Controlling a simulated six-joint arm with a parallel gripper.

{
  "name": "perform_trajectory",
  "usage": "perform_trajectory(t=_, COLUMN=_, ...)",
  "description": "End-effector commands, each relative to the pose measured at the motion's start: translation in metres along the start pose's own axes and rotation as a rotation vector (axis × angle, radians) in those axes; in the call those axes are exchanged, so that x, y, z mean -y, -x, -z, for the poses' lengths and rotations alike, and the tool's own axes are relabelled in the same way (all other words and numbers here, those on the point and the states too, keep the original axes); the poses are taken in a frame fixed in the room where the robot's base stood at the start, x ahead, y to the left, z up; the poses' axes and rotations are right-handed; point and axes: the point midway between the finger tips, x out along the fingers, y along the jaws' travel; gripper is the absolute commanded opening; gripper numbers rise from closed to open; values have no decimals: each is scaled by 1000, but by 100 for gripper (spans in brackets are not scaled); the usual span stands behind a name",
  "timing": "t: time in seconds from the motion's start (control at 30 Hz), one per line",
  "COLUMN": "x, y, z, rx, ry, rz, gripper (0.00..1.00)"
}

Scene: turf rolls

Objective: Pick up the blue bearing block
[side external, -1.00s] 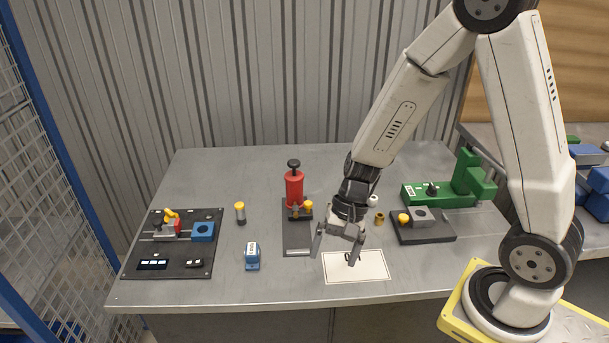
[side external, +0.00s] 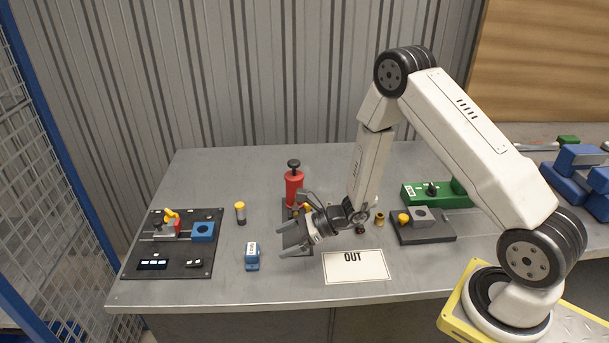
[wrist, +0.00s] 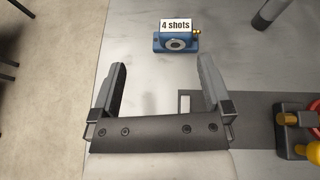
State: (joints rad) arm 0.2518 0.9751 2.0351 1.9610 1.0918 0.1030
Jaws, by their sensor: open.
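The blue bearing block (side external: 252,262) stands on the grey table, left of my gripper (side external: 290,226) in the side view. In the wrist view the blue bearing block (wrist: 160,44) has a round bore, a small brass fitting on its right and a white tag reading "4 shots". It lies beyond the fingertips of my gripper (wrist: 162,65), roughly in line with the gap between them. My gripper is open and empty, tilted with its fingers pointing left, apart from the block. Part of the red grease pump (side external: 294,186) is hidden behind my gripper.
A black board (side external: 180,262) at the left holds another blue block (side external: 203,231) with a hole. A yellow-capped cylinder (side external: 240,213) stands behind the bearing block. A white "OUT" card (side external: 355,267) lies front right. A grey block (side external: 425,214) and green fixture (side external: 425,194) stand further right.

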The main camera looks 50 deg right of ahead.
Motion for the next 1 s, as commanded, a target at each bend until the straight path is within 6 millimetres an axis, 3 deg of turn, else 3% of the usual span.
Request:
perform_trajectory(t=0.23, x=15, y=-2, z=9, rx=32, ry=-65, rz=79, gripper=100)
perform_trajectory(t=0.43, x=16, y=-4, z=9, rx=32, ry=-65, rz=80, gripper=100)
perform_trajectory(t=0.73, x=17, y=-26, z=8, rx=32, ry=-64, rz=78, gripper=100)
perform_trajectory(t=1.0, x=17, y=-30, z=8, rx=31, ry=-65, rz=78, gripper=100)
